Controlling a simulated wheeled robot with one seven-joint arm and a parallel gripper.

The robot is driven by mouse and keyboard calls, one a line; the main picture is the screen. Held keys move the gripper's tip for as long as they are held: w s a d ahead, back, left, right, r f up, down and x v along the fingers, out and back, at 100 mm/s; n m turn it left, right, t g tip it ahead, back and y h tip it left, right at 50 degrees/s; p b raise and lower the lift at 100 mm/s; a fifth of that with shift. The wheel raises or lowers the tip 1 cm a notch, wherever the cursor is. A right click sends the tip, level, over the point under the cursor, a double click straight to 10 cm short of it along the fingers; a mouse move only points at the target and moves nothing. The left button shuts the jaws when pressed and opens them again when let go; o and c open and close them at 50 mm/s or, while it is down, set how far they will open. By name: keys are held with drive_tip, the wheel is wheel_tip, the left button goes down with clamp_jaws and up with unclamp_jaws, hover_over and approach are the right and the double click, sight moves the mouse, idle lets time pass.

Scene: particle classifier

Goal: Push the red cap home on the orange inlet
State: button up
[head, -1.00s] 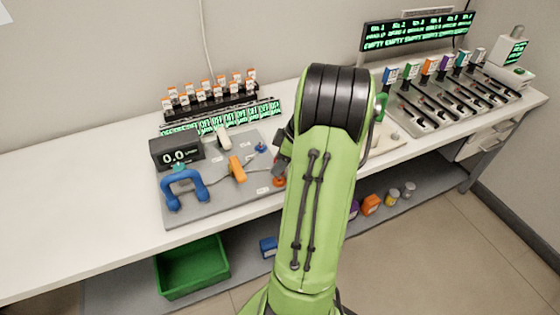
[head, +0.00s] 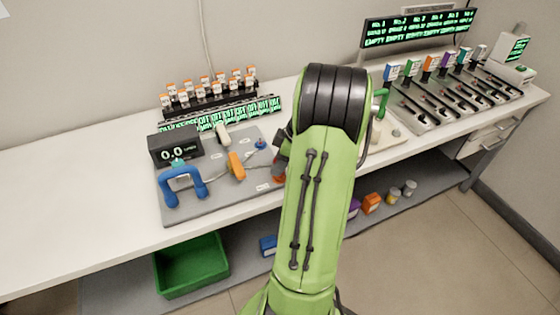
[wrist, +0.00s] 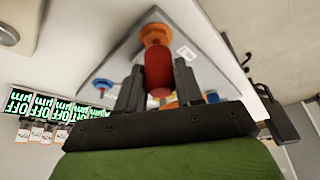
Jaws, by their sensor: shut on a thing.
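The red cap (wrist: 158,72) is between my gripper's two dark fingers in the wrist view. My gripper (wrist: 159,65) is shut on it. The orange inlet (wrist: 155,35) is directly beyond the cap, on the grey board. The cap's far end meets or overlaps the inlet in this view, and they look lined up. I cannot tell how far the cap is seated. In the head view my green arm hides most of the gripper, and only a small red-orange part (head: 279,172) shows beside it at the board's right edge.
The grey board (head: 225,195) also carries a blue handle (head: 183,186), an orange part (head: 236,166) and a display (head: 174,149) reading 0.0. A rack of small orange-topped bottles (head: 210,92) stands behind. A green bin (head: 190,265) sits below. The bench's left side is clear.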

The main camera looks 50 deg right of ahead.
drive_tip(key=shift+f+b, duration=0.75)
drive_tip(key=shift+f, duration=0.15)
drive_tip(key=o, duration=1.1)
drive_tip(key=p+v, duration=0.6)
drive_tip(key=v, duration=0.9)
drive_tip(key=shift+r, duration=0.35)
drive_tip(key=shift+s+d, duration=0.1)
drive_tip(key=shift+s, duration=0.05)
